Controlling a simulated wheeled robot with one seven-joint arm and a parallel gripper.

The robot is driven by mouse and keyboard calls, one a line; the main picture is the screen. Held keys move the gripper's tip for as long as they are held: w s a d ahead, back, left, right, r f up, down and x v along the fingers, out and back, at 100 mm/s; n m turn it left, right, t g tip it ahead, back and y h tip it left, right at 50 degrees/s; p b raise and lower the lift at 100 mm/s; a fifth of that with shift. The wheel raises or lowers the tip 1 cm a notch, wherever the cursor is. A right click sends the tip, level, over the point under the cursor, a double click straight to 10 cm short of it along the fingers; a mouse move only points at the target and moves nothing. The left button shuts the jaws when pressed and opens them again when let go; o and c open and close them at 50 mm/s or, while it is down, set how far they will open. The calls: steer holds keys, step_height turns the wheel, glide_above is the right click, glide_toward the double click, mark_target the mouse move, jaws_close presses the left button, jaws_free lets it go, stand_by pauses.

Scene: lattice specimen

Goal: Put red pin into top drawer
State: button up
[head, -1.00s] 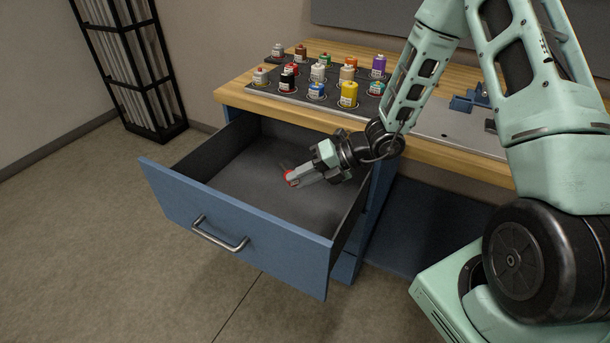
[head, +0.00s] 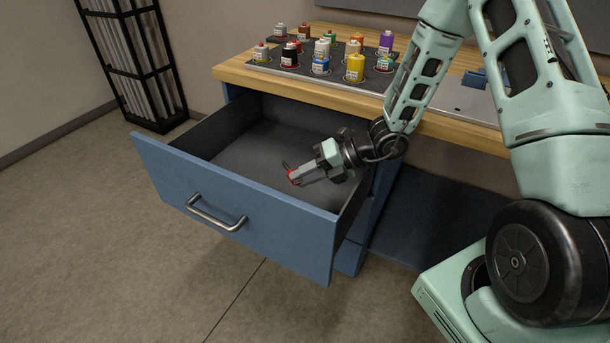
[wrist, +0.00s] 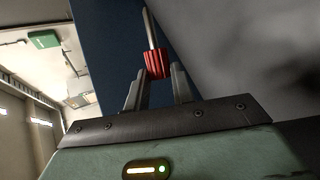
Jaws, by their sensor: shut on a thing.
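The red pin (wrist: 155,64) shows in the wrist view between my two fingertips, with a thin metal shaft reaching up from its ribbed red body. My gripper (wrist: 157,78) is shut on it. In the head view my gripper (head: 296,177) is inside the open top drawer (head: 232,221), toward its right side, pointing left. I cannot tell whether the pin touches the drawer floor.
The drawer is pulled out from under a wooden bench top (head: 300,88). Its floor (head: 262,152) looks empty. A dark tray (head: 277,67) with several coloured bottles stands on the bench. A black rack (head: 152,72) stands at the back left.

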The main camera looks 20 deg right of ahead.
steer(key=o, duration=1)
steer(key=p+v, duration=0.1)
steer(key=v, duration=0.6)
steer(key=shift+s+d+r, duration=0.15)
steer(key=shift+d, duration=0.1)
steer(key=s+a+r+n+g+h+p, duration=0.45)
steer(key=s+a+r+n+g, duration=0.65)
steer(key=n, duration=1.2)
steer(key=s+a+r+n+t+h+p, duration=0.1)
steer(key=s+r+n+t+h, duration=0.1)
steer(key=n, duration=0.5)
steer(key=s+a+r+n+t+h+p, duration=0.1)
steer(key=s+a+r+n+t+p, duration=0.1)
steer(key=s+r+n, duration=0.3)
steer(key=s+a+r+n+t+h+p, duration=0.1)
steer(key=s+r+n, duration=0.3)
steer(key=n, duration=0.6)
steer(key=shift+s+a+n+t+h+p, duration=0.3)
steer(key=shift+s+t+h+p, duration=0.2)
steer(key=shift+s+t+h, duration=0.3)
